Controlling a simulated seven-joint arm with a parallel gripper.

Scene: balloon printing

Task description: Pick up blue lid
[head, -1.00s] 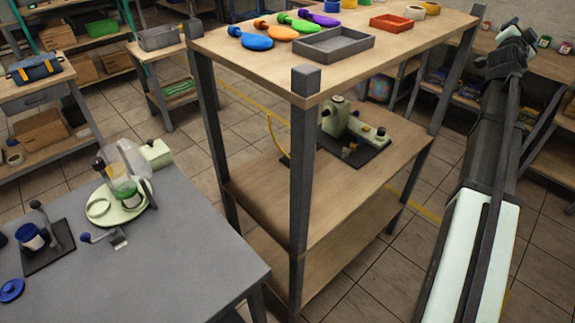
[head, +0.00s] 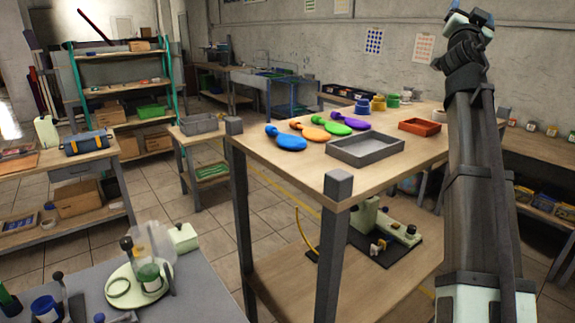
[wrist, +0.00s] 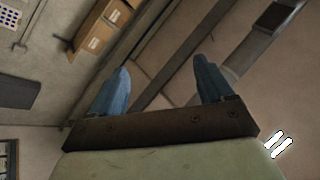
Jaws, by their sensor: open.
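No blue lid is identifiable in the present head view. A blue disc lay at the lower left a second ago, and that spot is now out of frame. A blue jar (head: 45,308) stands on the grey table at the lower left. My gripper (wrist: 160,85) shows two blue fingers, spread apart with nothing between them. In the head view my arm is raised at the right, with my gripper (head: 468,14) at the top edge, well away from the grey table.
A wooden shelf table (head: 385,180) in the middle bears several coloured balloons, a grey tray (head: 366,158) and a red tray (head: 420,122). A printing machine (head: 145,275) stands on the grey table (head: 215,300). Tiled floor lies between the tables.

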